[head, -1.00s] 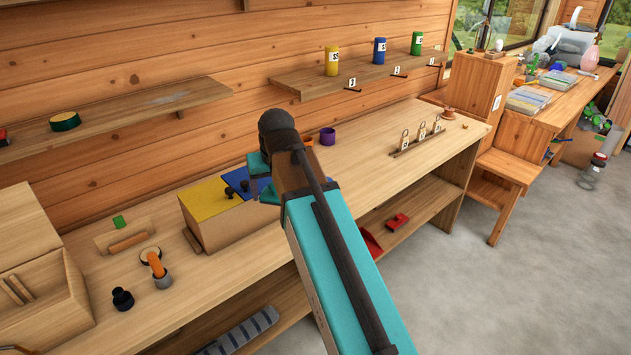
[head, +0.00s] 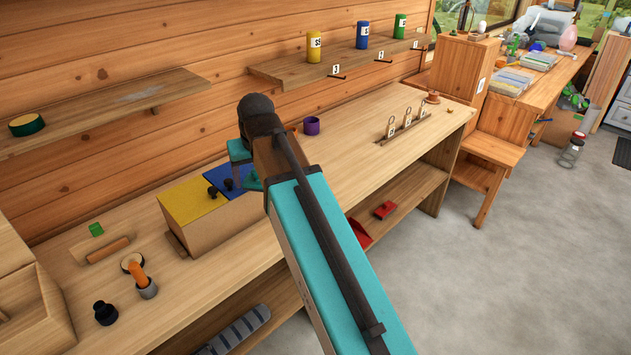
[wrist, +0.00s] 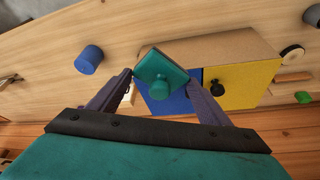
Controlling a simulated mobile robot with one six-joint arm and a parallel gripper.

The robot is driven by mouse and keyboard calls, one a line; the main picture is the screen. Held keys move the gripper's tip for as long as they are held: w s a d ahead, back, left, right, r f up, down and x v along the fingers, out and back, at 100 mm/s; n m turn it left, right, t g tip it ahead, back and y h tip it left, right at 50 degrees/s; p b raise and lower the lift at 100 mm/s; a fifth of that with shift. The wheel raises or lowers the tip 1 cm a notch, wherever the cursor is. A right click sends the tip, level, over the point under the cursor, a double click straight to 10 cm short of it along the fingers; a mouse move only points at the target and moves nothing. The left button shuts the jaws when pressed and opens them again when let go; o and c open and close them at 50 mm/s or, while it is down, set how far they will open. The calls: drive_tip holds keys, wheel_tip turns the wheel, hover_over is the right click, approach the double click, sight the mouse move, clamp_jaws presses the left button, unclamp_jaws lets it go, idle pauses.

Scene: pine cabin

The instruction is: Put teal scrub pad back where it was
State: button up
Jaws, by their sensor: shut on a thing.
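The teal scrub pad (wrist: 158,68) is a square teal slab with a round teal knob, seen corner-on in the wrist view. My gripper (wrist: 160,79) has a dark finger on each side of it and is shut on it. The pad is held in front of the box with a blue lid (wrist: 174,101) and a yellow lid (wrist: 250,82); the gap between pad and box is hard to judge.
The lidded box (head: 222,222) stands on the long bench. A purple cup (head: 311,126), a rack of tagged hooks (head: 405,127), a green block (head: 96,229) and a black knob (head: 105,313) are also on it. Wall shelves (head: 100,110) run above.

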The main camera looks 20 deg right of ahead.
drive_tip(key=shift+a, duration=0.15)
drive_tip(key=shift+s+f, duration=0.1)
drive_tip(key=shift+f, duration=0.05)
